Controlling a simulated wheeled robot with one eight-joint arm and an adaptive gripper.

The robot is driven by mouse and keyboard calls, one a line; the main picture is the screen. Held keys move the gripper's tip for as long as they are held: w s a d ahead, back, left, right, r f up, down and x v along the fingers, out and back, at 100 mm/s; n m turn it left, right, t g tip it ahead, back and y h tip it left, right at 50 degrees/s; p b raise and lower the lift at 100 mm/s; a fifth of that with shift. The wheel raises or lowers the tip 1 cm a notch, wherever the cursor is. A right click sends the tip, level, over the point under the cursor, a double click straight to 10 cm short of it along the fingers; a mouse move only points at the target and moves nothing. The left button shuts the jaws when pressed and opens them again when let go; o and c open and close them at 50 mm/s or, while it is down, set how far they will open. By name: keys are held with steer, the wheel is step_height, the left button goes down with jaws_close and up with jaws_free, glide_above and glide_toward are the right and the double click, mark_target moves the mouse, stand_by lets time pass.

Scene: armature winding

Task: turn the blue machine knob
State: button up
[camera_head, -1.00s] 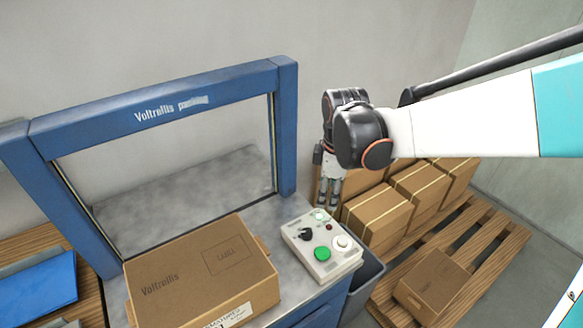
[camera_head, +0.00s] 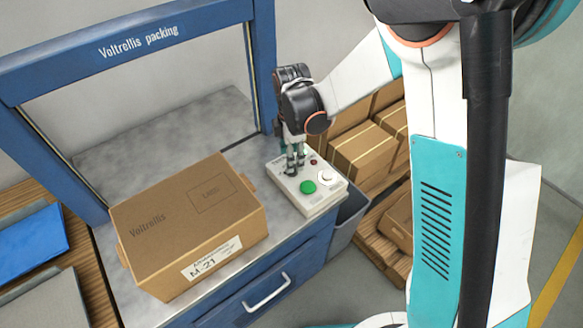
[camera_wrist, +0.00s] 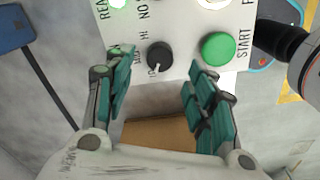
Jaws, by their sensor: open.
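The blue machine (camera_head: 140,45) is a packing frame marked "Voltrellis packing". Its pale control box (camera_head: 318,203) sits at the right end of the worktop. The black rotary knob (camera_wrist: 159,56) with a light pointer line is on this box, left of the green START button (camera_wrist: 217,47) in the wrist view. My gripper (camera_wrist: 160,66) is open, with one teal-padded finger on each side of the knob. A gap shows between the knob and each finger. In the head view my gripper (camera_head: 293,164) points down over the box and largely hides the knob.
A cardboard box (camera_head: 185,220) stands on the worktop left of the control box. A white button (camera_head: 327,178) and a small red light (camera_head: 314,162) are close to my gripper. A grey bin (camera_head: 350,217) and stacked cartons (camera_head: 362,147) are to the right.

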step_height(320, 180, down, 5)
steer(key=shift+r+b, duration=0.1)
steer(key=shift+b, duration=0.4)
steer(key=c, duration=1.1)
